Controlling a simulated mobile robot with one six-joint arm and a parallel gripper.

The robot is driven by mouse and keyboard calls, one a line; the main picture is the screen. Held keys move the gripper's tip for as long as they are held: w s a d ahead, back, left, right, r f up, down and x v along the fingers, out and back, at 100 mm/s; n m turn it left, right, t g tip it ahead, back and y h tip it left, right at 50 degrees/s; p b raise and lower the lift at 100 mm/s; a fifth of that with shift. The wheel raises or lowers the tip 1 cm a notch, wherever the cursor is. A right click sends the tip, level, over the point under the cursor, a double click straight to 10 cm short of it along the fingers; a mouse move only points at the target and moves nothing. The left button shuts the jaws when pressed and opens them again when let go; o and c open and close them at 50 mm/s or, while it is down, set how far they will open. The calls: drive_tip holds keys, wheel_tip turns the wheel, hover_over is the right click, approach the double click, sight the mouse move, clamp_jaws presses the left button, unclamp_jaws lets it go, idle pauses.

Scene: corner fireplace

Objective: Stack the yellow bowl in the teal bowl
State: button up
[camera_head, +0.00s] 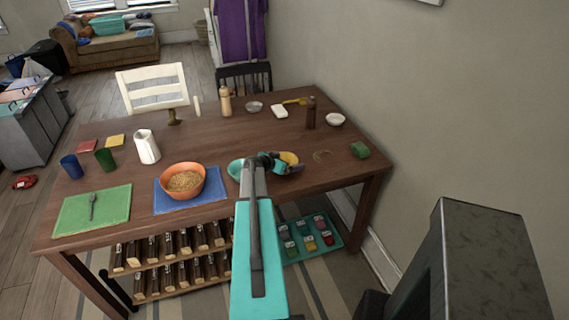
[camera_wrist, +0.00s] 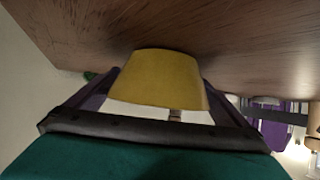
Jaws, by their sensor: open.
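The yellow bowl (camera_head: 290,157) stands on the wooden table and is partly hidden behind my gripper (camera_head: 280,165) in the head view. In the wrist view, which is upside down, the yellow bowl (camera_wrist: 160,82) is large and central, with its base on the table. My gripper is open, with one dark finger on each side of the yellow bowl; I cannot tell whether they touch it. The teal bowl (camera_head: 235,169) sits on the table just left of my gripper, partly hidden by my arm. I cannot see inside it.
An orange bowl of grains (camera_head: 183,181) stands on a blue mat (camera_head: 161,203) to the left. A green block (camera_head: 360,150) lies right of the yellow bowl. A dark bottle (camera_head: 311,113) and a small white bowl (camera_head: 335,119) stand behind. The table between is mostly clear.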

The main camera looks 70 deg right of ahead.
drive_tip(key=shift+s+d+f, duration=0.15)
drive_tip(key=shift+d+f, duration=0.1)
drive_tip(key=shift+d, duration=0.15)
drive_tip(key=shift+c, duration=0.3)
drive_tip(key=c, duration=1.1)
drive_tip(key=shift+r, duration=0.1)
wheel_tip(320, 180, up, 10)
drive_tip(key=b, duration=0.3)
idle(0.4)
